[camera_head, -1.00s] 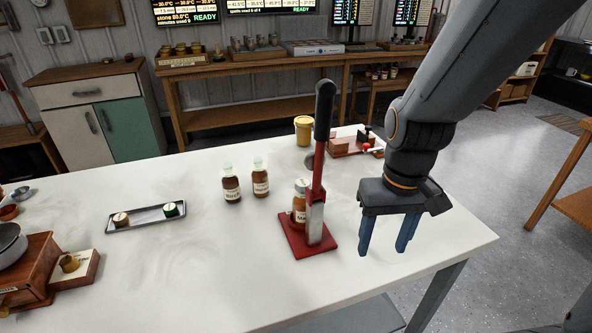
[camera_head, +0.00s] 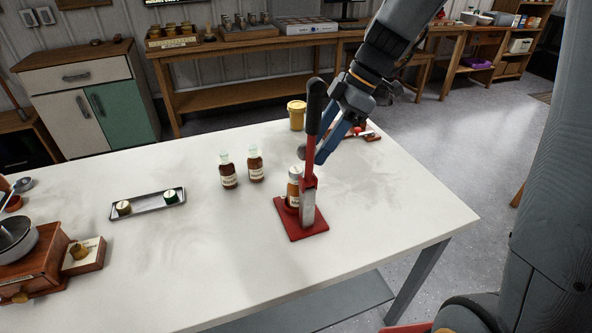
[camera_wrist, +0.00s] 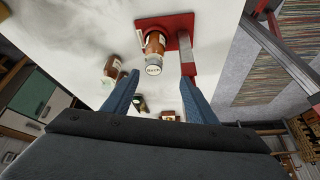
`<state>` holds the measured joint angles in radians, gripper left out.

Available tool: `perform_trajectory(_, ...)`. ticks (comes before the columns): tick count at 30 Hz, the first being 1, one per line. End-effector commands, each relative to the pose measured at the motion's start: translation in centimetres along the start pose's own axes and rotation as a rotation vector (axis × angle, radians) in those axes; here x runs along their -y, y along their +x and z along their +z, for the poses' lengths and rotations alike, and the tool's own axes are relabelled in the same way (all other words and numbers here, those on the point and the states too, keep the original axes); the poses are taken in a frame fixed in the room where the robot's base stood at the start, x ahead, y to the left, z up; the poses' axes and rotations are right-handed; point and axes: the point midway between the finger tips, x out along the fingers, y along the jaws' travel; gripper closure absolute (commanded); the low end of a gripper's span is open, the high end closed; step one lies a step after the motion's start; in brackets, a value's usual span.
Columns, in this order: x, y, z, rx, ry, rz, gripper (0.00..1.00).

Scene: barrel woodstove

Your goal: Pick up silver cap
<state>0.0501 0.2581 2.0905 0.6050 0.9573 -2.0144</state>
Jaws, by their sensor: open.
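A brown bottle (camera_head: 293,192) stands in a red press (camera_head: 306,233) with a tall black-handled lever. In the wrist view the bottle (camera_wrist: 156,44) shows a silver-grey cap (camera_wrist: 153,66) on its end, facing the camera. The cap is pale and small in the head view (camera_head: 296,170). A grey round piece (camera_head: 303,152) shows behind the lever; I cannot tell what it is. My gripper (camera_wrist: 160,78) is open and empty, its blue fingers pointing toward the bottle. In the head view it is partly hidden behind the lever.
Two brown bottles (camera_head: 228,171) (camera_head: 255,164) stand left of the press. A metal tray (camera_head: 147,203) holds two small caps. A yellow jar (camera_head: 297,115) stands at the back. The press lever rises close to my gripper. The table front is clear.

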Motion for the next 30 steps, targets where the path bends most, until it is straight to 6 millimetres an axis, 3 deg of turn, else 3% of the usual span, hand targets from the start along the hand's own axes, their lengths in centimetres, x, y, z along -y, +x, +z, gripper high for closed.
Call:
perform_trajectory(7, -0.6, 0.3, -0.9, -0.034, -0.087, -0.004, 0.48)
perform_trajectory(25, -1.2, 6.7, -0.9, -0.033, -0.086, -0.006, 0.48)
perform_trajectory(30, -1.3, 7.5, -0.8, -0.033, -0.086, -0.003, 0.48)
